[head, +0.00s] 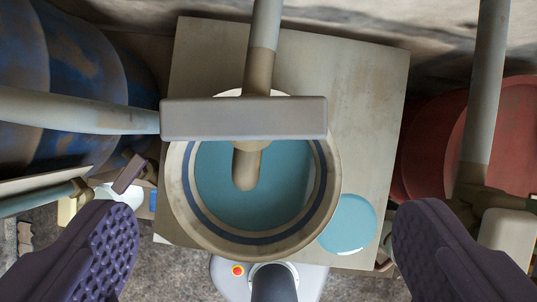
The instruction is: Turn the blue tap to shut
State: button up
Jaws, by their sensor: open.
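A tap with a wide grey bar handle (243,119) stands in the middle of the head view. No blue colour shows on it, so I cannot tell that it is the blue tap. Its brown spout (246,168) points down over a round cream bowl with a blue band (183,205), which holds blue liquid (275,190). The handle lies crosswise in the picture. My gripper (266,215) is open, with one purple finger low on the left and the other low on the right. Nothing is between the fingertips at their own height that I can make out; the handle lies above them in the picture.
The bowl sits on a pale square board (368,110). A blue puddle (348,224) lies at its right. A rusty blue drum (75,70) is at left, a red drum (515,130) at right. Grey pipes cross at left (70,111), top and right (485,90).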

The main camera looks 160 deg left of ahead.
aim_at(242, 121)
jog(key=w+f, duration=0.4)
jog(key=shift+w+f+b, duration=0.3)
jog(key=shift+w+f, duration=0.1)
jog(key=shift+s+r, duration=0.2)
jog(key=shift+s, duration=0.25)
jog(key=shift+w, duration=0.15)
jog(key=shift+w+f, duration=0.1)
jog(key=shift+f, duration=0.05)
jog(key=shift+c, duration=1.3)
jog(key=c, duration=0.5)
jog(key=shift+a+r+m+p, duration=0.1)
jog(key=shift+r+m+p, duration=0.25)
jog(key=shift+p, duration=0.6)
jog(key=shift+m+h+p, duration=0.3)
jog(key=shift+m+p, duration=0.05)
jog(key=shift+p, duration=0.15)
jog(key=shift+f+g, duration=0.3)
